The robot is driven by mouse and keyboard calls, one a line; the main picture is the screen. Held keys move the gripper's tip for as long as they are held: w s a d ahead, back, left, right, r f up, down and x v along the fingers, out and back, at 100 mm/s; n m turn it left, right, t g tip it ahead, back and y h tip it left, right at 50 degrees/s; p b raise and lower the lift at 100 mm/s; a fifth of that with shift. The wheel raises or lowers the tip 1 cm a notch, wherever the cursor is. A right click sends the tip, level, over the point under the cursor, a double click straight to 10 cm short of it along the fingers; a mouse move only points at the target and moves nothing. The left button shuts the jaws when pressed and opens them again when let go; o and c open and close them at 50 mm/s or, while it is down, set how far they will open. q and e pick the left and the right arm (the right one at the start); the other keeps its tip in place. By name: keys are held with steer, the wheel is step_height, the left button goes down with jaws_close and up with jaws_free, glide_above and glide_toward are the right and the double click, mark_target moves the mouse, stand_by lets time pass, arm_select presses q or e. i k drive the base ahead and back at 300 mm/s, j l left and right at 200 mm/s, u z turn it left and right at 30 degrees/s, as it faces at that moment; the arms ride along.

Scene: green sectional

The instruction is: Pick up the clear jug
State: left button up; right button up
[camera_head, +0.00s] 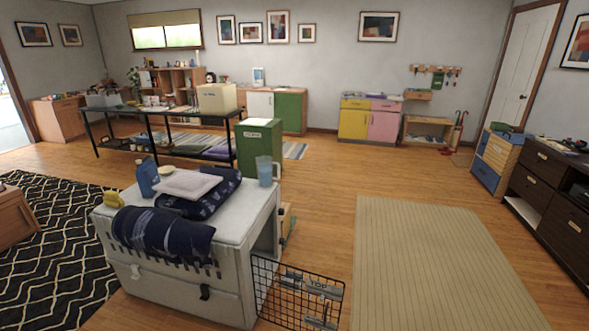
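The clear jug (265,171) is a bluish see-through pitcher with a handle on its right side. It stands upright near the back right corner of a white pet crate's top (240,207). A folded dark blue patterned cloth (213,200) lies to its left, apart from it. Neither of my grippers shows in the head view.
The crate's wire door (297,293) stands open at front right. A blue bottle (147,177), a pale folded cloth (187,184) and a dark blanket (163,235) share the top. A green cabinet (259,147) stands behind. Floor and a beige rug (430,265) are clear on the right.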

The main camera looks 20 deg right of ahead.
mark_target(264, 163)
steer(key=i+l+z, duration=0.15)
steer(key=l+z, duration=0.3)
steer(key=i+l+z, duration=0.25)
steer(key=l+z, duration=0.2)
steer(key=i+l+z, duration=0.3)
steer(key=l+z, duration=0.15)
steer(key=i+l+z, duration=0.25)
steer(key=z, duration=0.2)
steer(key=i+l+u, duration=0.2)
steer(key=i, duration=0.25)
steer(key=i+l+u, duration=0.2)
steer(key=i, duration=0.25)
steer(key=i+l+u, duration=0.2)
steer(key=i+l, duration=0.1)
steer(key=i, duration=0.1)
